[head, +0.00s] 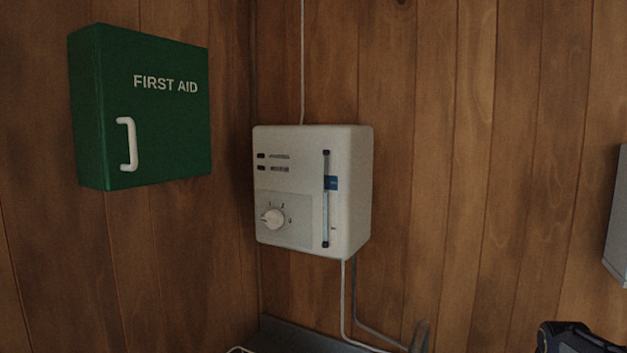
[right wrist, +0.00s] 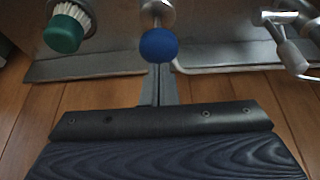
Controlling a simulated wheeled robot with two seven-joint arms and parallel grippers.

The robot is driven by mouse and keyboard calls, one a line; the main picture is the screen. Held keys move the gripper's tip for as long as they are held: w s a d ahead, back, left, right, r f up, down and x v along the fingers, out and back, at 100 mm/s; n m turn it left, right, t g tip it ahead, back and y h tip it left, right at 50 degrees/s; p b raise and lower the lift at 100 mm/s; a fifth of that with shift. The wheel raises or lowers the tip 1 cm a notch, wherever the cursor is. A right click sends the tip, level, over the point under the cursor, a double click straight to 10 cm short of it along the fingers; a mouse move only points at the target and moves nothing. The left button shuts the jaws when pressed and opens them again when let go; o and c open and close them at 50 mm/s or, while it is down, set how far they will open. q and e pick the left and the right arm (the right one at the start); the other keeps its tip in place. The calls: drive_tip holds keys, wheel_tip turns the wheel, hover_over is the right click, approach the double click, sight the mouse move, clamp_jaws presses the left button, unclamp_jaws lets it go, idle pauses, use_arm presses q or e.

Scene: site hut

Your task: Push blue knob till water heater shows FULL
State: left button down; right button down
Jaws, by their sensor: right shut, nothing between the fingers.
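The water heater (head: 345,140) is a white box on the wood wall in the head view. It has a vertical gauge tube (head: 326,215) with a small blue tag (head: 331,183) beside its upper half; the tag's lettering is too small to read. A white dial (head: 272,219) sits at its lower left. The blue knob (right wrist: 158,46) is a ball on a metal stem in the right wrist view. My right gripper (right wrist: 158,68) is shut and empty, its fingertips right at the knob's lower edge; I cannot tell whether they touch. My left gripper is out of view.
A green first aid box (head: 160,125) hangs left of the heater. Pipes (head: 344,310) run down from the heater.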

drive_tip(key=shift+f, duration=0.1)
idle(0.4)
drive_tip(key=shift+f+b, duration=1.95)
drive_tip(key=shift+f, duration=0.35)
drive_tip(key=shift+r+p, duration=1.8)
drive_tip(key=shift+r, duration=0.55)
wheel_tip(320, 180, up, 6)
drive_tip(key=p, duration=0.4)
drive_tip(key=shift+p, duration=0.3)
